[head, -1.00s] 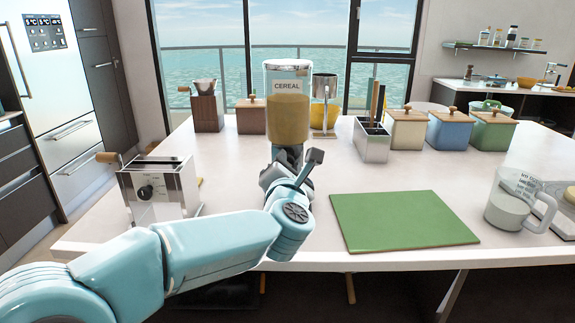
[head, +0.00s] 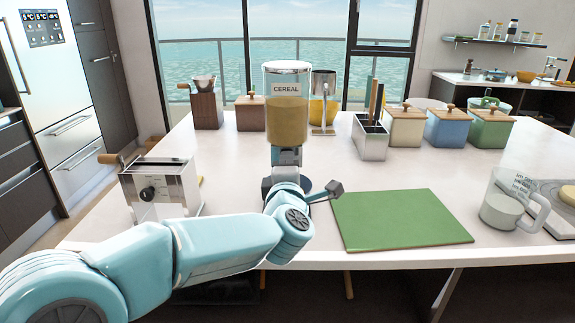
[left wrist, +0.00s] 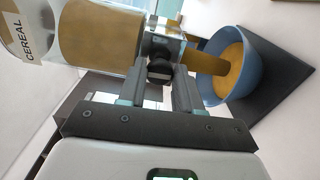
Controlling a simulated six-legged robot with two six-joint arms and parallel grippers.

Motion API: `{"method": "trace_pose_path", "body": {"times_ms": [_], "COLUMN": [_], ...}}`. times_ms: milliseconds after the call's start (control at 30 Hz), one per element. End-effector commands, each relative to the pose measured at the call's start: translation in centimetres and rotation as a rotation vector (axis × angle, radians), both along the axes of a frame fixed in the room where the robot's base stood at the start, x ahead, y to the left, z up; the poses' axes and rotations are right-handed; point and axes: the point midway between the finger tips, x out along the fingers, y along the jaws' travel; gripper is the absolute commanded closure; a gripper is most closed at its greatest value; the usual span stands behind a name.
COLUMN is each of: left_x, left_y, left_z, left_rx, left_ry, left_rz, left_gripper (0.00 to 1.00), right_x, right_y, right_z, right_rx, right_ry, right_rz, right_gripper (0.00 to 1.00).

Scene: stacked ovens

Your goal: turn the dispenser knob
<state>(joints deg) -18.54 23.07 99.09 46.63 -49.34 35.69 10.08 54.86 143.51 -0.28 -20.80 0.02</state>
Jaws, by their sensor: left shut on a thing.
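The cereal dispenser (head: 288,118) is a clear canister with a CEREAL label and golden cereal inside, standing upright on the table. In the left wrist view, its dark knob (left wrist: 160,68) sits on the silver neck below the canister (left wrist: 95,35). My left gripper (left wrist: 158,80) has its fingers on either side of the knob and is shut on it. A golden column of cereal (left wrist: 208,64) runs from the spout into a blue bowl (left wrist: 242,62), which holds cereal. My right gripper is not in view.
A green board (head: 400,219) lies to the right of my wrist, and a measuring jug (head: 507,208) stands beyond it. Wooden-lidded canisters (head: 404,128) and a utensil holder (head: 371,138) line the back.

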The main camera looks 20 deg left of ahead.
Motion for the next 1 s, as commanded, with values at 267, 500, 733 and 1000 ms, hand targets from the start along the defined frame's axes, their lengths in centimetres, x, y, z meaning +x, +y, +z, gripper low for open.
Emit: {"method": "trace_pose_path", "body": {"times_ms": [267,500,733,1000], "left_x": [0.01,0.01,0.01,-0.01], "left_y": [0.03,0.04,0.04,0.02], "left_z": [0.08,0.07,0.07,0.02], "left_rx": [0.051,0.056,0.055,0.055], "left_ry": [0.013,0.014,0.014,0.015], "left_rz": [0.001,0.001,0.001,0.0], "left_gripper": [0.97,0.97,0.47,0.43], "right_x": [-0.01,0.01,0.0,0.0], "right_y": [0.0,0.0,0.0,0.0], "right_z": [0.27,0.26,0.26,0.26], "right_rx": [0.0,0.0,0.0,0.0], "right_ry": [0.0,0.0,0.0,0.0], "right_rz": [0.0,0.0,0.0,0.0], "right_gripper": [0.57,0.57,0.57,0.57]}}
